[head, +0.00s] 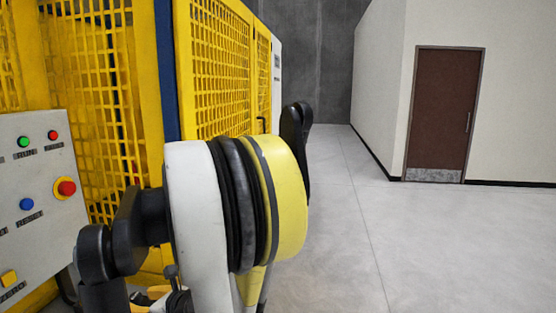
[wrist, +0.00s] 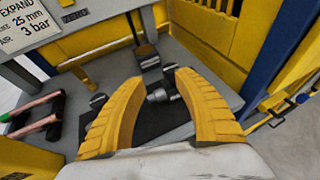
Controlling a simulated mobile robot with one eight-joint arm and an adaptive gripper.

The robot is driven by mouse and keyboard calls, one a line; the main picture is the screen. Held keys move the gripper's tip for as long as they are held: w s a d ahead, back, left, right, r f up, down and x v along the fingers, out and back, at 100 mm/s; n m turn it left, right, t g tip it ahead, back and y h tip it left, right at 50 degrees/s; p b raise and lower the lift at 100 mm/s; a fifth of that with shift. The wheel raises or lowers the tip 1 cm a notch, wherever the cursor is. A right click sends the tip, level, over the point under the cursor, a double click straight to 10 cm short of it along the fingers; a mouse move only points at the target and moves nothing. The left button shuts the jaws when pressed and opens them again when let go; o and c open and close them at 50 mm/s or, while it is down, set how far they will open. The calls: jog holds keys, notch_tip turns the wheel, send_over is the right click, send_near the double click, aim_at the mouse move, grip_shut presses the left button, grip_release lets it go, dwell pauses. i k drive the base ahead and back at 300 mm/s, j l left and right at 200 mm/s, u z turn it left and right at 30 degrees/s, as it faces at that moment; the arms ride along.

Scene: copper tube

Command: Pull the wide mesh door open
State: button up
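Yellow mesh panels in blue and yellow framing fill the left of the head view. One mesh panel (head: 220,65) lies right of a blue post (head: 166,70); another (head: 100,70) lies left of it. I cannot tell which is the wide mesh door, or whether it is ajar. A small dark fitting (head: 261,124) sits low near the panel's right edge. My gripper (wrist: 160,79) is open, its two yellow fingers apart with nothing held between them. It points down over a grey work surface. In the head view my arm hides the gripper.
A grey control panel (head: 35,190) with coloured buttons is at the left. Open floor (head: 430,240) lies to the right, with a brown door (head: 443,115) beyond. In the wrist view, copper tubes (wrist: 37,122) rest on a black holder, and a yellow bar (wrist: 262,122) is at the right.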

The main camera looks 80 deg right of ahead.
aim_at(181, 9)
jog(key=z, duration=2.1)
